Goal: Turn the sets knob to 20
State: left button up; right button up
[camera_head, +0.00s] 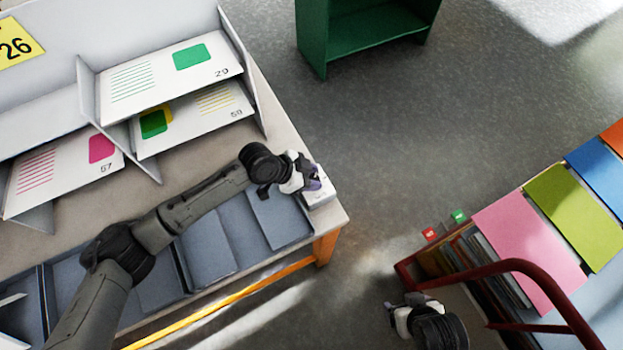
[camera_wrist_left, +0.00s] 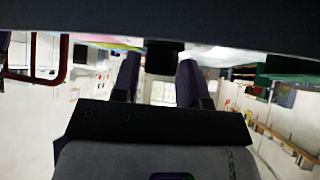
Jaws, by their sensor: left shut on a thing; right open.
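A small white device (camera_head: 322,197) sits at the right corner of the grey table, partly under my left gripper (camera_head: 313,181). My left gripper reaches over it and is shut on its knob, which the fingers hide in the head view. In the left wrist view the two dark fingers stand apart, with a dark block (camera_wrist_left: 165,58) between their tips. The scale and the number it is set to cannot be read. My right gripper (camera_head: 392,312) is open and empty over the floor at the lower right.
Numbered cards lean in grey racks on the table, including a card with a green patch (camera_head: 213,70). Blue-grey trays line its front. A green shelf (camera_head: 372,25) stands behind. A red-framed cart (camera_head: 520,268) with coloured folders is at the right. Floor between is clear.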

pick_arm(q)
jog(key=m+g+b, duration=0.2)
jog(key=m+b, duration=0.1)
jog(key=shift+w+f+m+g, duration=0.1)
jog(key=shift+w+m+g, duration=0.05)
jog(key=shift+m+g, duration=0.25)
jog(key=shift+m+g+b, duration=0.7)
jog(key=shift+m+b, duration=0.05)
jog(key=shift+m, duration=0.15)
jog(key=o, duration=0.8)
jog(key=shift+c, duration=0.2)
jog(key=shift+w+a+r, duration=0.15)
jog(key=shift+a+r, duration=0.2)
jog(key=shift+r, duration=0.15)
jog(key=p+v, duration=0.2)
jog(key=v, duration=0.9)
